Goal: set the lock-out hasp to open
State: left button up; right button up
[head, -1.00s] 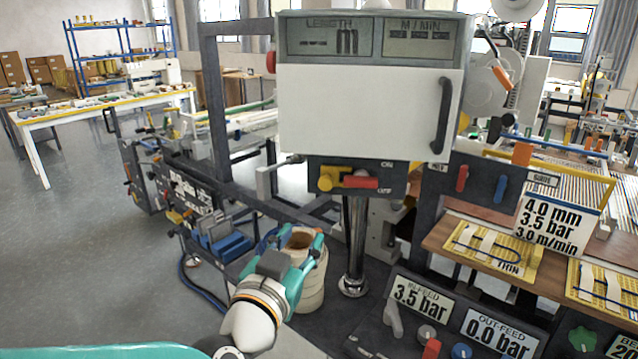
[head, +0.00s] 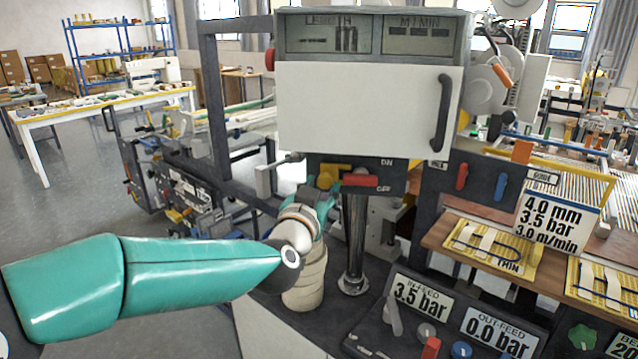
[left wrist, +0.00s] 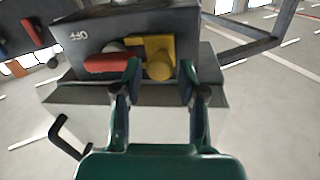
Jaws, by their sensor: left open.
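The yellow lock-out hasp (head: 328,173) is on the dark switch box under the white cabinet, beside the red handle (head: 360,180). In the left wrist view, the hasp (left wrist: 158,52) shows as a yellow plate with a rounded knob, and the red handle (left wrist: 106,63) lies to its left. My left gripper (head: 323,188) is just below the hasp in the head view, hiding part of it. In the left wrist view, my open left gripper (left wrist: 160,80) has one fingertip on each side of the knob. I cannot tell whether they touch it. My right gripper is not in view.
A chrome post (head: 354,240) stands below the switch box. A beige roll (head: 305,280) is beneath my left gripper. The white cabinet (head: 360,110) overhangs the box. A sloped gauge panel (head: 445,315) and a wooden shelf (head: 475,245) are to the right.

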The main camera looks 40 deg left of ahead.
pick_arm(q)
jog(key=shift+w+a, duration=0.25)
jog(key=shift+w, duration=0.45)
grip_shut()
